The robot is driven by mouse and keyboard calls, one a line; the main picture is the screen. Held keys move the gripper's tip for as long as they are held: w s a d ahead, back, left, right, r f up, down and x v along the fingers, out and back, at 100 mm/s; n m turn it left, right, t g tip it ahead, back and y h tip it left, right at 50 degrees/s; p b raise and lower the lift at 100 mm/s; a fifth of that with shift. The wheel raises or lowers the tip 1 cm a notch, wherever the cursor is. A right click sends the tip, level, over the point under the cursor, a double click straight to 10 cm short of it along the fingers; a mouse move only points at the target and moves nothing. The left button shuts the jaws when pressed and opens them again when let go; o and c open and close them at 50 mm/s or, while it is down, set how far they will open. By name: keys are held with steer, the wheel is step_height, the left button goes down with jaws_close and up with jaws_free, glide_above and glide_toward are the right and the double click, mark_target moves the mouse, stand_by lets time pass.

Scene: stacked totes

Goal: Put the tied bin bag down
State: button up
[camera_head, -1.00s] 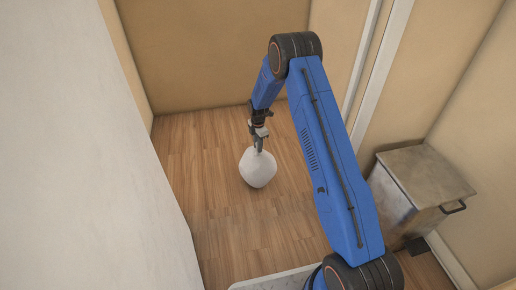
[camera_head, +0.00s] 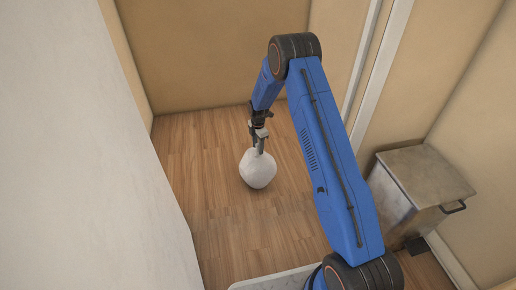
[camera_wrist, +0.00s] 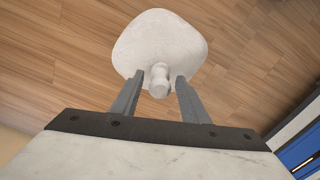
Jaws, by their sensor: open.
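The tied bin bag (camera_head: 257,170) is white and rounded, and it appears to rest upright on the wooden floor in the head view. In the wrist view the bag (camera_wrist: 160,45) fills the top middle, with its tied knot (camera_wrist: 159,80) toward me. My gripper (camera_head: 258,149) is just above the bag. In the wrist view my gripper (camera_wrist: 158,82) is open, with one finger on each side of the knot and a gap between the knot and each finger.
A grey pedal bin (camera_head: 425,185) with a closed lid stands at the right by the wall. A white wall (camera_head: 85,150) runs along the left. The wooden floor (camera_head: 200,150) around the bag is clear.

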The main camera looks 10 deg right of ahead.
step_height(320, 180, up, 11)
steer(key=shift+r, duration=0.2)
steer(key=s+d+r+m+t, duration=0.1)
steer(key=s+r+m, duration=0.2)
steer(key=s+r, duration=0.6)
steer(key=s+d+r+m, duration=0.2)
steer(key=s+r+m, duration=0.3)
steer(key=r, duration=0.7)
steer(key=s+d+r+m+t, duration=0.1)
steer(key=s+r+m, duration=0.1)
steer(key=s+r, duration=0.75)
steer(key=s+d+r+m+t, duration=0.1)
steer(key=s+r+m, duration=0.2)
steer(key=s, duration=0.5)
steer(key=s+d+r+m, duration=0.15)
steer(key=s+r, duration=0.25)
steer(key=s, duration=0.4)
steer(key=s+f+m+t, duration=0.1)
steer(key=s+m, duration=0.6)
steer(key=s, duration=1)
steer(key=shift+d+f+t, duration=0.3)
steer(key=shift+f+t, duration=0.1)
steer(key=shift+f, duration=0.25)
